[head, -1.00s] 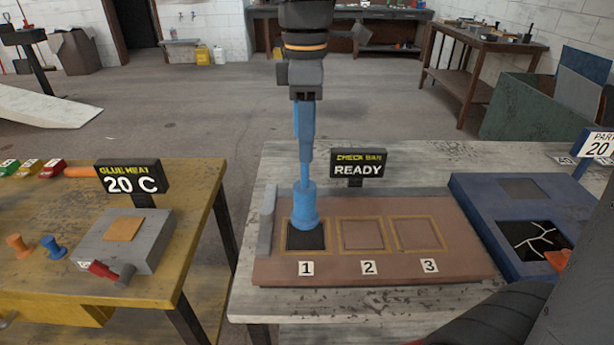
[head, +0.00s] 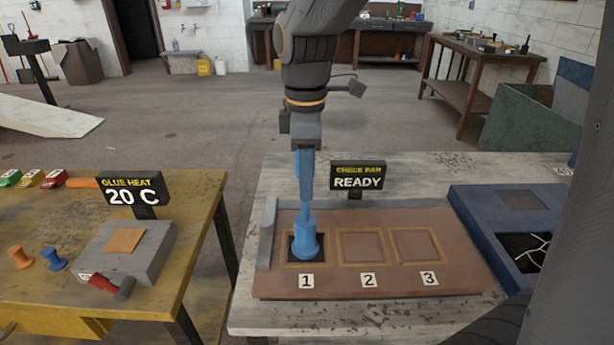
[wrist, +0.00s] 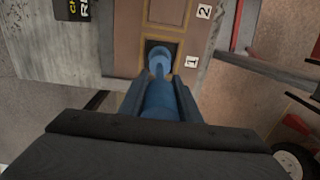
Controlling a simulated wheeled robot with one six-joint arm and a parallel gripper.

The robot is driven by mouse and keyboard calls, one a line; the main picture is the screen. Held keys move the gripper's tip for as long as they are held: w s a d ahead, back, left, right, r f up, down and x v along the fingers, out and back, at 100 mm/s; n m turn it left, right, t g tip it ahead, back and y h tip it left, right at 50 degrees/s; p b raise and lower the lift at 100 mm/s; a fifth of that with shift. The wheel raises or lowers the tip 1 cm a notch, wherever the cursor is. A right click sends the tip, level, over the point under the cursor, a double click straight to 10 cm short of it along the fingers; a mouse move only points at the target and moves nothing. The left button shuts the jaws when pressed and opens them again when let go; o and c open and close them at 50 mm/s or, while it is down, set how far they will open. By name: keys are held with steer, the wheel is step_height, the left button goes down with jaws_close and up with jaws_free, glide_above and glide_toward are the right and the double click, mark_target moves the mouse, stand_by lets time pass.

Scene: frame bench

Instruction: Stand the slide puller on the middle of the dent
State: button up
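The slide puller (head: 305,240) is a blue upright tool with a thin stem and a wide round foot. My gripper (head: 306,178) is shut on its upper part, and its fingers flank the blue body in the wrist view (wrist: 159,92). The foot is over the dark square at place 1 (head: 291,257) of the brown board and covers most of it. The foot looks down on the square, but I cannot tell whether it touches. No dent shape shows; the foot hides the square's middle.
The brown board (head: 375,278) also has framed places 2 (head: 362,247) and 3 (head: 415,244). A sign (head: 358,182) behind it reads READY. A blue tray (head: 485,235) with a cracked black panel stands right. The yellow bench (head: 60,285) is left, with a grey heater block (head: 155,250).

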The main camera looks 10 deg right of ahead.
steer(key=o, duration=0.3)
steer(key=shift+o, duration=0.2)
steer(key=shift+r, duration=0.1)
step_height(320, 180, up, 12)
steer(key=shift+r+b, duration=0.1)
steer(key=shift+b, duration=0.7)
